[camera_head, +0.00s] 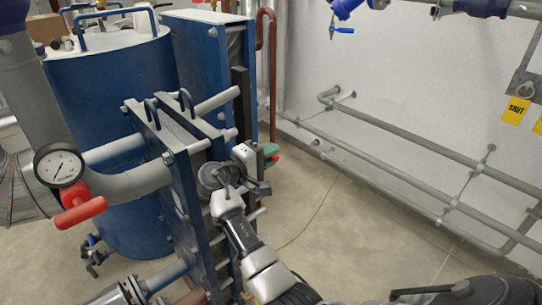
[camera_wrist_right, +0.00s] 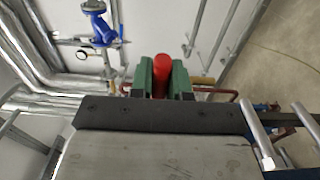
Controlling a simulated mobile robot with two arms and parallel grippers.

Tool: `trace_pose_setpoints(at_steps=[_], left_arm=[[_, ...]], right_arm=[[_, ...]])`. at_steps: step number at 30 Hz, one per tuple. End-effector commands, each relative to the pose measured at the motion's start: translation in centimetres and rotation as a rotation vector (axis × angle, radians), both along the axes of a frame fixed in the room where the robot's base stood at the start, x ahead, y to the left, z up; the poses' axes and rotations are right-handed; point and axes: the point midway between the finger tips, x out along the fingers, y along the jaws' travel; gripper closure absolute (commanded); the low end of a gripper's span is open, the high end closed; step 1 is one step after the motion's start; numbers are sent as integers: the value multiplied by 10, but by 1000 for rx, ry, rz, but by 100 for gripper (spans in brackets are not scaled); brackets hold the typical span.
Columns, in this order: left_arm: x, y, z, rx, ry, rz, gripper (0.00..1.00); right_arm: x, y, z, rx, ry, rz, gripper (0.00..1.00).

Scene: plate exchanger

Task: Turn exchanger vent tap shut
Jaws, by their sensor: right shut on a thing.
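My right gripper (camera_head: 270,153) reaches up from the bottom of the head view, past the plate exchanger's right side. Its green fingers also show in the right wrist view (camera_wrist_right: 161,84), one on each side of a red tap handle (camera_wrist_right: 162,72). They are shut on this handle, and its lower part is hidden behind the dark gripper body. In the head view only a small bit of the red handle (camera_head: 275,158) shows at the fingertips. The blue plate exchanger (camera_head: 181,190) stands left of my right arm. The tap's body cannot be made out. My left gripper is not in view.
A gauge (camera_head: 60,166) and another red handle (camera_head: 80,211) sit on the pipework at left. A blue tank (camera_head: 115,90) stands behind the exchanger. Grey pipes (camera_head: 420,150) run along the right wall.

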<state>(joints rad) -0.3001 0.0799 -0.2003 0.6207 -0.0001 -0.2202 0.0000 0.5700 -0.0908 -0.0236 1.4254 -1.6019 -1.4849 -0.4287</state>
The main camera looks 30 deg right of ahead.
Motion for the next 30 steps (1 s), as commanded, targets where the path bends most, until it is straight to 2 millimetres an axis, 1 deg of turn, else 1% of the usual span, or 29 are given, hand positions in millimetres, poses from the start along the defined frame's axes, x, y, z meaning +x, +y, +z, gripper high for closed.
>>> trace_pose_setpoints(at_steps=[11,12,17,26,29,30], left_arm=[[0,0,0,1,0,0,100],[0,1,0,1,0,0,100],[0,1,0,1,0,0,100],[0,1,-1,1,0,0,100],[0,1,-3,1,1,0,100],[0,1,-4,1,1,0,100]], right_arm=[[-1,0,-1,2,1,-8,100],[-1,0,-1,2,1,-8,82],[0,0,-1,2,1,-6,57],[0,2,-1,1,0,-5,57],[-1,11,-2,3,0,-3,57],[-2,17,-2,4,0,-3,57]])
